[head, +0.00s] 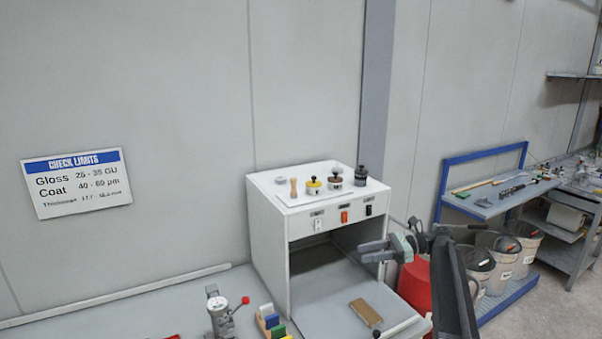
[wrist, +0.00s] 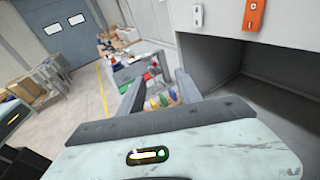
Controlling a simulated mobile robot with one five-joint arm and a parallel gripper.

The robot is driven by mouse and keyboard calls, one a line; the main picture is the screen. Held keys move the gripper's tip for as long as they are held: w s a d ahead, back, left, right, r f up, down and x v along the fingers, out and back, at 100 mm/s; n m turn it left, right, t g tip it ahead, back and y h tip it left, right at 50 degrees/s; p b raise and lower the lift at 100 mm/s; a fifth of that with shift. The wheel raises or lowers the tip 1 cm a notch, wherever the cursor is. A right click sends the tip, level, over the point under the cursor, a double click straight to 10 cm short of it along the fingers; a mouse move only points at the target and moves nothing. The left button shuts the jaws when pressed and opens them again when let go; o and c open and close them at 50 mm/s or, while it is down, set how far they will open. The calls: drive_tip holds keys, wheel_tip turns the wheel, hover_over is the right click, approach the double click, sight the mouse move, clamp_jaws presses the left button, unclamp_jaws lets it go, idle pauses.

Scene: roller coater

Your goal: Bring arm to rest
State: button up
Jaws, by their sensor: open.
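My gripper (head: 374,251) is in the head view at the right front corner of a white cabinet (head: 269,220). Its two fingers are apart and I see nothing between them. The fingers point left, across the cabinet's open front. In the wrist view the gripper (wrist: 158,92) shows from behind, with the cabinet's dark opening (wrist: 275,105) close on the right. My arm comes in from the lower right of the head view.
A brown block (head: 366,312) lies on the plate before the cabinet. Several small pots and a wooden-handled item (head: 294,187) stand on the cabinet top. A red container (head: 414,284) is behind my arm. Buckets (head: 525,250) stand at right.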

drive_tip(key=s+a+f+n+g+h+b, duration=0.1)
drive_tip(key=s+a+f+n+h+b, duration=0.25)
drive_tip(key=s+a+f, duration=0.55)
drive_tip(key=s+a+f+n+g+h+b, duration=0.1)
drive_tip(key=s+a+f+n+h+b, duration=0.2)
drive_tip(key=s+a+f, duration=0.65)
drive_tip(key=s+d+f+n+t+h, duration=0.1)
drive_tip(key=s+d+f+n+h, duration=0.2)
drive_tip(key=d+n, duration=0.3)
drive_tip(key=s+d+f+n+t+h, duration=0.1)
drive_tip(key=s+d+f+n+h, duration=0.2)
drive_tip(key=d+f+n+h, duration=0.2)
drive_tip(key=shift+d+f+n+h, duration=0.3)
drive_tip(key=shift+d+h, duration=0.45)
drive_tip(key=shift+d, duration=0.85)
